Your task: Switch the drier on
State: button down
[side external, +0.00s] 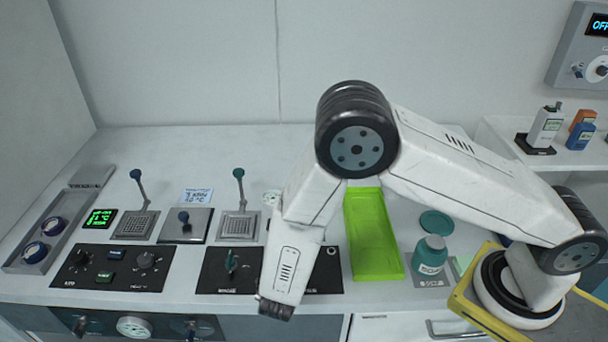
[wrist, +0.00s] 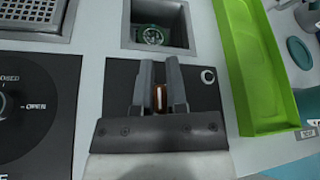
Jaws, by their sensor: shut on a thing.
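In the wrist view, my gripper (wrist: 159,70) is over a black panel (wrist: 208,95) with a white ring mark. Its two fingers are close together on a small amber-brown piece (wrist: 160,96), which looks like a switch or lever on that panel. The fingers hide most of it, so its position cannot be read. In the side view, my arm covers the fingers and much of the same panel (side external: 328,278). No label that I can read names the drier.
A green tray (side external: 373,235) lies right of the panel. A recess with a round green part (wrist: 152,35) is behind my gripper. A knob panel (side external: 230,268) and upright levers (side external: 240,190) stand to the left. A wall box (side external: 590,45) at upper right reads OFF.

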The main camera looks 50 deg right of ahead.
jog(key=m+t+y, duration=0.1)
jog(key=m, duration=0.1)
jog(key=s+d+m+y, duration=0.1)
jog(key=shift+s+d+r+m+t, duration=0.1)
jog(key=shift+r+m+t, duration=0.1)
jog(key=shift+m+t, duration=0.2)
jog(key=shift+s+d+f+m+t+y, duration=0.1)
jog(key=shift+s+d+m+t+y, duration=0.15)
jog(key=shift+m, duration=0.3)
jog(key=shift+s+d+f+m+t+y, duration=0.15)
jog(key=shift+m+t, duration=0.2)
jog(key=shift+m, duration=0.25)
jog(key=shift+s+d+r+m+t+y, duration=0.1)
jog(key=shift+m+t+y, duration=0.15)
jog(key=shift+m, duration=0.3)
jog(key=shift+f, duration=0.1)
jog(key=c, duration=0.7)
grip_release()
jog(key=shift+o, duration=0.2)
jog(key=shift+a, duration=0.1)
jog(key=shift+v, duration=3.85)
jog(key=shift+s, duration=0.1)
